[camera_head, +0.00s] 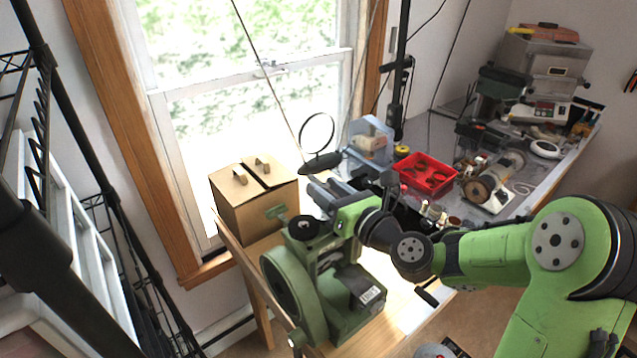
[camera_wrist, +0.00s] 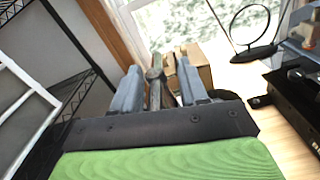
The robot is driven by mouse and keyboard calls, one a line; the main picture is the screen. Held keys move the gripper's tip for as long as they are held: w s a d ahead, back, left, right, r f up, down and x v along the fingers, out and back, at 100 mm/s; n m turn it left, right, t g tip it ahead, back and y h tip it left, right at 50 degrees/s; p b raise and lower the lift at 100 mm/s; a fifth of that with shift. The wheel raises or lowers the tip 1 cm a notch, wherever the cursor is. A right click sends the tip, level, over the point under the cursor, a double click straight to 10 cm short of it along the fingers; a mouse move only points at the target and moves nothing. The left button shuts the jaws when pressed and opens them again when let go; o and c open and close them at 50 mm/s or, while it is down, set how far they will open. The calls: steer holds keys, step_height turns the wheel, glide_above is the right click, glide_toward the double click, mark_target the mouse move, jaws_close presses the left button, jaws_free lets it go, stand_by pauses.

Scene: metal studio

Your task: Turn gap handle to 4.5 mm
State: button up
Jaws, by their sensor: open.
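The green machine (camera_head: 345,300) stands on the wooden bench near its front edge, with a large round wheel on its left side and a black round part (camera_head: 303,228) on top. My gripper (camera_head: 322,192) is above and behind the machine's top, its grey fingers pointing left. In the wrist view my gripper (camera_wrist: 160,64) is open. A grey-brown bar with a rounded joint (camera_wrist: 155,74), apparently the gap handle, shows between the fingers, with visible space on both sides. I cannot tell its depth from the fingers. No gap reading is legible.
A cardboard box (camera_head: 240,205) stands behind the machine by the window. A round magnifier (camera_head: 317,133) on a stand is beyond my gripper. A red tray (camera_head: 428,176) and several tools crowd the bench at right. A black wire shelf (camera_head: 110,225) is at left.

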steer(key=shift+s+d+r, duration=0.15)
steer(key=shift+s+r, duration=0.05)
steer(key=shift+s, duration=0.3)
steer(key=shift+c, duration=0.5)
steer(key=shift+w, duration=0.2)
jaws_close()
